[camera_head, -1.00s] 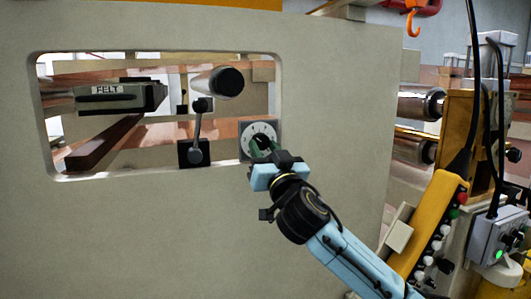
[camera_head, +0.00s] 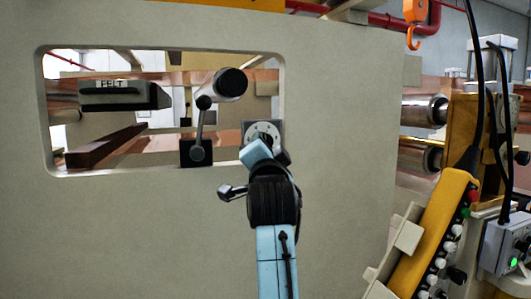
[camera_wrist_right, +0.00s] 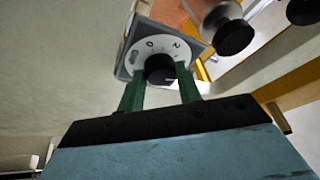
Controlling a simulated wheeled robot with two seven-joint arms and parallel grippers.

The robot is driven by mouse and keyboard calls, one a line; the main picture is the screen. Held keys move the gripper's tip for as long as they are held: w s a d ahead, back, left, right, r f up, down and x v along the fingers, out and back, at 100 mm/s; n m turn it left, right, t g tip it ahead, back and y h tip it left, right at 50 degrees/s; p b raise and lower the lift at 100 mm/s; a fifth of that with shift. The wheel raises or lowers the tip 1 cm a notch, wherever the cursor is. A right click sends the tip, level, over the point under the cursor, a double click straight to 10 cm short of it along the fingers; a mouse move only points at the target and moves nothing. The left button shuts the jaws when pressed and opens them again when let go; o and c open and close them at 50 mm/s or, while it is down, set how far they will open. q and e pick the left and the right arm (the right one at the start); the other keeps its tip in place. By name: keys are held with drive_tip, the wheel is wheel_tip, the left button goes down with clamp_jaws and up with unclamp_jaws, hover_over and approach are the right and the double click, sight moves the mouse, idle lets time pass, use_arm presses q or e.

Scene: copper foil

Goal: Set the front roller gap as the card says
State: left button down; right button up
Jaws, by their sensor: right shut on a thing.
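The gap dial (camera_head: 263,131) is a white numbered disc on a grey square plate at the lower right of the window in the machine panel. In the right wrist view the dial (camera_wrist_right: 150,48) shows a black knob (camera_wrist_right: 160,69) at its middle. My right gripper (camera_wrist_right: 161,76) has its two green fingers on either side of this knob and is shut on it. In the head view my right gripper (camera_head: 262,150) covers the knob and the dial's lower part. The digits 0 and 2 show in the wrist view; the pointer setting is unclear. No card is recognisable. My left gripper is out of view.
A lever with a black ball (camera_head: 197,153) stands left of the dial, below a dark-ended roller (camera_head: 230,83). A block marked FELT (camera_head: 120,94) is at the window's left. A yellow button pendant (camera_head: 434,232) hangs at right. Bare panel lies below the window.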

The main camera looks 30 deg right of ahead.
drive_tip(key=shift+m, duration=0.7)
drive_tip(key=shift+g, duration=0.3)
drive_tip(key=o, duration=1)
drive_tip(key=shift+r, duration=0.1)
wheel_tip(320, 180, up, 10)
drive_tip(key=shift+b, duration=0.5)
